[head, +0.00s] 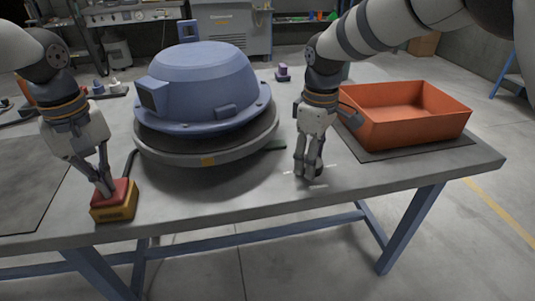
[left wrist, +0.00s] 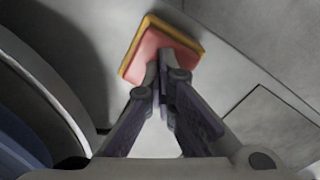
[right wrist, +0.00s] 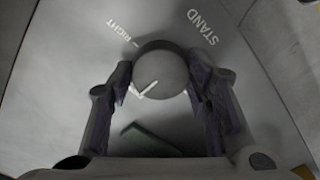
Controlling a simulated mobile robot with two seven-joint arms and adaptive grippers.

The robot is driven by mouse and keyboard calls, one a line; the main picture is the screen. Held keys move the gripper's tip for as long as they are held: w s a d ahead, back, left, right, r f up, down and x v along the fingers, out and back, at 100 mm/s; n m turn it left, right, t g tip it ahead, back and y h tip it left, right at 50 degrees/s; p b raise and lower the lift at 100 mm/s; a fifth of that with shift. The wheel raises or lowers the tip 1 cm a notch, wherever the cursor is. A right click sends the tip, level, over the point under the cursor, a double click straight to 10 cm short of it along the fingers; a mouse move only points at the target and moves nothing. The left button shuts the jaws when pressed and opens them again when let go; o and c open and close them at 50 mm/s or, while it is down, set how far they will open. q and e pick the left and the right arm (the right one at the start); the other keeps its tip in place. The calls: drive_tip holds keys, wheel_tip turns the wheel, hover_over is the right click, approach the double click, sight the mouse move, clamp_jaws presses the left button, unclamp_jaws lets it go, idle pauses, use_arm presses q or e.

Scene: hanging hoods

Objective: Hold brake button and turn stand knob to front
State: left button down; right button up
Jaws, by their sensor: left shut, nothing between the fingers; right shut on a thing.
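The brake button is a red pad on a yellow base (head: 113,212) near the table's front left edge. My left gripper (head: 106,191) is shut and empty, pointing down with its fingertips at the red pad (left wrist: 148,48); whether the pad is pressed in cannot be told. The stand knob is a round grey knob (right wrist: 160,68) with a white mark on its lower left. My right gripper (head: 308,174) is shut on the knob, one finger on each side. The labels "RIGHT" and "STAND" are beside it. The blue hood (head: 205,75) rests on the round grey stand (head: 180,150), whose rim has an orange mark.
An orange bin (head: 420,128) stands on a dark mat at the right of the table. A dark mat (head: 28,185) lies at the left. Bare table (head: 230,195) lies between my grippers.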

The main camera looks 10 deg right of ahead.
use_arm(q)
drive_tip(key=shift+f, duration=0.25)
use_arm(e)
drive_tip(key=shift+s+f, duration=0.15)
drive_tip(key=shift+f, duration=0.15)
drive_tip(key=o, duration=1.2)
drive_tip(key=shift+r, duration=0.1)
drive_tip(key=shift+r, duration=0.25)
use_arm(q)
drive_tip(key=shift+s, duration=0.1)
use_arm(e)
wheel_tip(320, 180, up, 12)
drive_tip(key=shift+f, duration=0.2)
